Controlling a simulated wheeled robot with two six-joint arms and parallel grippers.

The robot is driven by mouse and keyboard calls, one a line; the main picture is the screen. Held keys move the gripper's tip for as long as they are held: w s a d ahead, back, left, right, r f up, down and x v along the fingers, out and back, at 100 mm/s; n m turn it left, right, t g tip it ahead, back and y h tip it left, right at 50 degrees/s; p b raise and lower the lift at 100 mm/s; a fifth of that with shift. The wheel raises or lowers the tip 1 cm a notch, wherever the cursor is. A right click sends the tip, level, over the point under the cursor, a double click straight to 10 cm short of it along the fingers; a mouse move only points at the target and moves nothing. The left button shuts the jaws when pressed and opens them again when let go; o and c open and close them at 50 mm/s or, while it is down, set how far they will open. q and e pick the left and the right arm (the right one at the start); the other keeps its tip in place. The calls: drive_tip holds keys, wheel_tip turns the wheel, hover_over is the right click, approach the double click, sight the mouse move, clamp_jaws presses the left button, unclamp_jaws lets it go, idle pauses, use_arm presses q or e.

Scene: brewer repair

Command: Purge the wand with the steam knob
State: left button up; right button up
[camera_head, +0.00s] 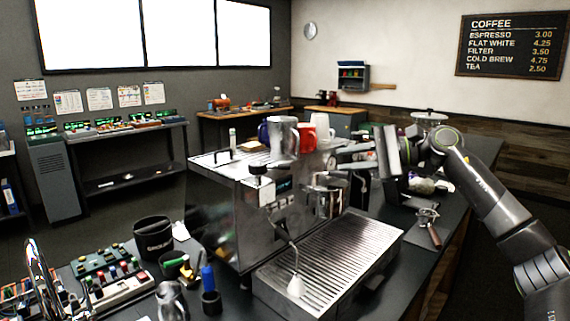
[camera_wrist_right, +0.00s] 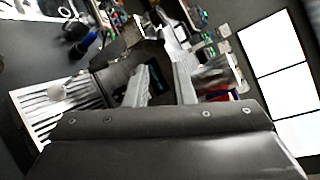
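The espresso machine (camera_head: 240,215) stands on the dark counter, a ribbed metal drip tray (camera_head: 335,262) in front. A black-topped knob (camera_head: 260,169) sits at its upper front left; I take it for the steam knob. My right gripper (camera_head: 340,152) is beside the machine's upper right, apart from the knob. Its two fingers (camera_wrist_right: 161,86) are spread with nothing seen held between them. My left gripper is out of view.
Cups, one red (camera_head: 306,137), stand on top of the machine near my right gripper. A portafilter (camera_head: 429,226) lies on the counter at right. A dark round container (camera_head: 153,238), a blue bottle (camera_head: 208,278) and a control panel (camera_head: 110,275) crowd the left front.

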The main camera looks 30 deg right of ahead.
sight(290, 165)
drive_tip(key=p+x, duration=0.6)
drive_tip(key=x, duration=0.7)
drive_tip(key=shift+w+a+r, duration=0.1)
drive_tip(key=shift+w+a, duration=0.05)
drive_tip(key=shift+a, duration=0.1)
drive_tip(key=shift+w+a+f+p, duration=0.25)
drive_tip(key=shift+w+a+p, duration=0.15)
drive_tip(key=shift+w+a, duration=0.05)
clamp_jaws()
